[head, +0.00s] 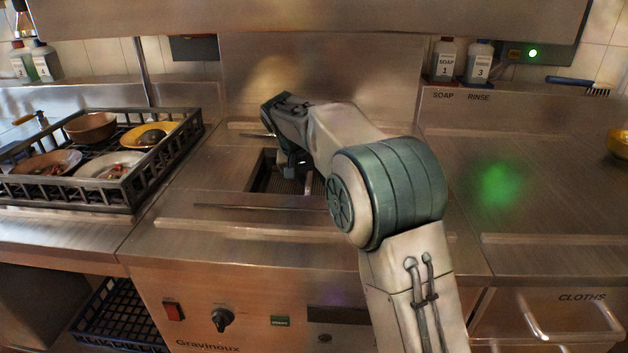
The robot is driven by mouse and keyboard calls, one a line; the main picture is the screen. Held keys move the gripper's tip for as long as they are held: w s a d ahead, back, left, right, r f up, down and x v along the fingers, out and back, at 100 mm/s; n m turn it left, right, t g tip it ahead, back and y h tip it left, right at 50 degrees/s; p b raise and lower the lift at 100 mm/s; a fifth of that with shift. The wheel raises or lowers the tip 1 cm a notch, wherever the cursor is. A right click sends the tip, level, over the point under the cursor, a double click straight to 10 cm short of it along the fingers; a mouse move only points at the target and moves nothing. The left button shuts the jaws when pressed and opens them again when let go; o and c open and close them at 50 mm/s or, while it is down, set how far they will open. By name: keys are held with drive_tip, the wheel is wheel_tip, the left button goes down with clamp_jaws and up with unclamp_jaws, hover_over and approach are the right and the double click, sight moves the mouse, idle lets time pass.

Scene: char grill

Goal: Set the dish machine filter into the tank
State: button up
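The tank (255,172) is a dark rectangular opening in the steel deck of the dish machine, left of my arm. A ribbed or perforated piece (284,186), which looks like the filter, shows inside the opening; I cannot tell whether it sits flat or is seated. My gripper (305,184) points down over the right part of the opening, close to that piece. My wrist and forearm hide much of the gripper and the right side of the tank. I cannot tell if the fingers are open, shut or touching the filter.
A dark dish rack (130,192) with bowls and plates stands on the left counter. Soap bottle (445,60) and rinse bottle (479,62) stand at the back right. The right counter (540,190) is mostly clear. A raised steel hood (320,18) hangs above.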

drive_tip(key=shift+a, duration=0.1)
drive_tip(key=p+v, duration=0.3)
drive_tip(key=v, duration=0.9)
drive_tip(key=shift+w+r, duration=0.1)
idle(1.3)
